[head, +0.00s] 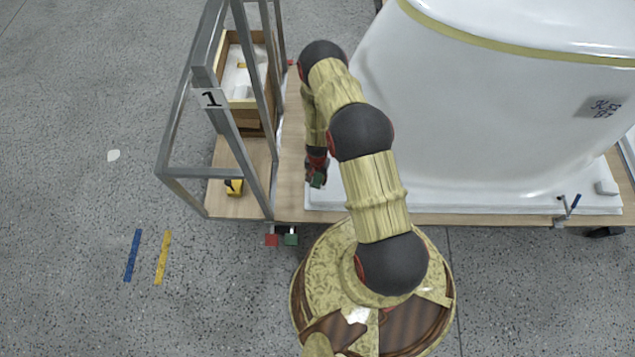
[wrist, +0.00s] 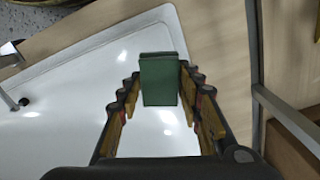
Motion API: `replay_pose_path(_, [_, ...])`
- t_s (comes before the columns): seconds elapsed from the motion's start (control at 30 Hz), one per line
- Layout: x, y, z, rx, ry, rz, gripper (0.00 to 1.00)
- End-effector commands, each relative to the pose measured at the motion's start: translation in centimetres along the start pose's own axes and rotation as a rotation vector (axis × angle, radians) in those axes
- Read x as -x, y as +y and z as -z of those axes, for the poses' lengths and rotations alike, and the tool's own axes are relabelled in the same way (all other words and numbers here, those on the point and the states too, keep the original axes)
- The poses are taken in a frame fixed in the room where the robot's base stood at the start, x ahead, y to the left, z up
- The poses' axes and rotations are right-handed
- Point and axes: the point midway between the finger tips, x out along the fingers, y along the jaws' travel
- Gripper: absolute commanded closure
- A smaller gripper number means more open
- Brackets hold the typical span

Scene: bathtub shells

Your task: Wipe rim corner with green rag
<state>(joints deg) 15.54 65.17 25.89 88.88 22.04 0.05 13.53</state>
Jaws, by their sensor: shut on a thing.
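The green rag (wrist: 158,85) is a folded, block-like pad between the fingers of my gripper (wrist: 160,82). My gripper is shut on it. In the head view, my gripper (head: 317,172) hangs low at the left side of the tub, and only a small dark green part of the rag (head: 318,181) shows. The white tub shell (head: 470,120) has a flat rim whose near left corner (head: 322,203) lies on the wooden table. In the wrist view, the rounded rim corner (wrist: 168,17) is just beyond the rag. I cannot tell whether the rag touches the rim.
A grey metal frame (head: 190,176) marked 1 stands close left of my gripper, with a wooden box (head: 247,115) inside. A yellow tape measure (head: 235,187) lies on the wooden surface there. A blue-handled clamp (head: 568,207) is at the table's right front edge. The left floor is mostly clear.

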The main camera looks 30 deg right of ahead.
Motion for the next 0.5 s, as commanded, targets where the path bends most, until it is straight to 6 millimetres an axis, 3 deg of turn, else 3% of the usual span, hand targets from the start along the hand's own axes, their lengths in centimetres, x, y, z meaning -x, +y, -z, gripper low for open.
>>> replay_pose_path(0.5, [-1.1,-0.3,1.0,-0.051,-0.001,-0.001,0.85])
